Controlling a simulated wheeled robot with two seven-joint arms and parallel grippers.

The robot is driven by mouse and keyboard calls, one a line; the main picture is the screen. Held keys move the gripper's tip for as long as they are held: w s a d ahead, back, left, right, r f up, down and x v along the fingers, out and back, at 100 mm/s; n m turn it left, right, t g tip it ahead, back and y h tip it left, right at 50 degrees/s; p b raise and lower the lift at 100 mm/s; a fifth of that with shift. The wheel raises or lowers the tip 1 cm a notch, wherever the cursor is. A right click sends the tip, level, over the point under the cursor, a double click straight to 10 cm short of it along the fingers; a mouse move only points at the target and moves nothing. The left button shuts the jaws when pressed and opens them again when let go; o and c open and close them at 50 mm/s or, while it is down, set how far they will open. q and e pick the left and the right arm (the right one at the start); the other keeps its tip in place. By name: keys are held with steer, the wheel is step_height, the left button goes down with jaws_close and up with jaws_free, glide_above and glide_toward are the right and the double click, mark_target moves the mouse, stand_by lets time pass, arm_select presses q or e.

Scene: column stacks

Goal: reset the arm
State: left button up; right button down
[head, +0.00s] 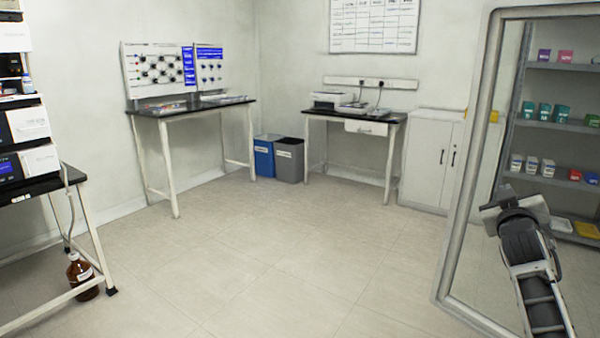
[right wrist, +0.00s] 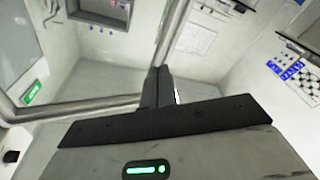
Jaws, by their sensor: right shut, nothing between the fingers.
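My right arm comes in at the lower right of the head view, raised in front of a metal-framed glass panel. My right gripper (head: 508,203) is at its upper end, with nothing in it. In the right wrist view the two dark fingers of my right gripper (right wrist: 160,85) are together, shut and empty, with the room's walls behind them. My left gripper is not in the head view.
The metal frame (head: 470,160) stands close by my right arm, with stocked shelves (head: 560,127) behind it. Benches (head: 190,110) line the far walls, with blue (head: 264,157) and grey (head: 289,161) bins between. A brown bottle (head: 82,277) stands at left. The middle floor is clear.

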steer(key=s+d+n, duration=0.3)
steer(key=d+n, duration=0.2)
steer(key=d, duration=0.4)
steer(key=s+a+f+m+g+y, duration=0.15)
steer(key=s+a+f+y, duration=0.25)
steer(key=a+f, duration=0.75)
steer(key=s+a+f+g+y, duration=0.2)
steer(key=s+a+f+y, duration=0.25)
steer(key=a+f, duration=0.65)
arm_select(q)
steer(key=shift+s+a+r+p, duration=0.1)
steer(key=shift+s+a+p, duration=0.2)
steer(key=shift+p, duration=1)
arm_select(e)
steer(key=s+a+f+m+g+y, duration=0.1)
steer(key=s+a+f, duration=0.2)
steer(key=s+a, duration=0.5)
steer(key=s+a+f+m+g+y, duration=0.1)
steer(key=s+a, duration=0.7)
steer(key=s, duration=0.9)
steer(key=shift+a+f+g+y, duration=0.2)
steer(key=shift+f+g+y, duration=0.4)
steer(key=shift+f, duration=0.5)
